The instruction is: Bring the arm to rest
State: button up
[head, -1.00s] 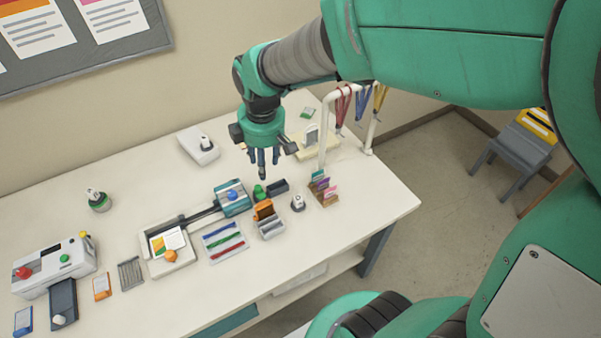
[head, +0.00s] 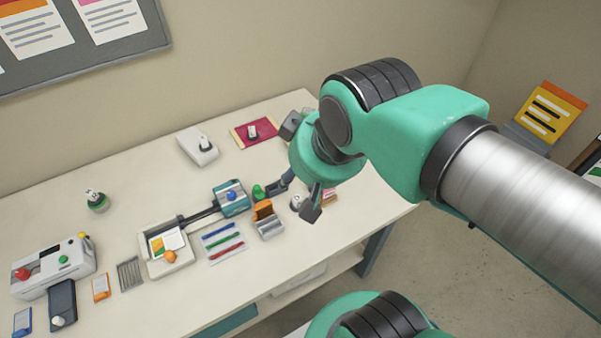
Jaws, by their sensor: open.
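My gripper (head: 291,184) is in the head view over the right part of the white table (head: 345,240). Its teal body is tilted, with dark fingers pointing left and down. The jaws are open, and I see nothing held between them, though part of the fingers is hard to make out. My teal and silver arm reaches in from the right and covers the table's right end. A card holder, mostly hidden, shows just below the gripper.
A laminator-like white machine (head: 50,268) is at left. A yellow sign (head: 550,113) stands at right.

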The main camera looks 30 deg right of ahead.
dwell(0.3)
notch_tip(320, 180, down, 4)
jog(key=b, duration=0.3)
jog(key=shift+r+b, duration=0.2)
jog(key=shift+b, duration=0.15)
dwell(1.0)
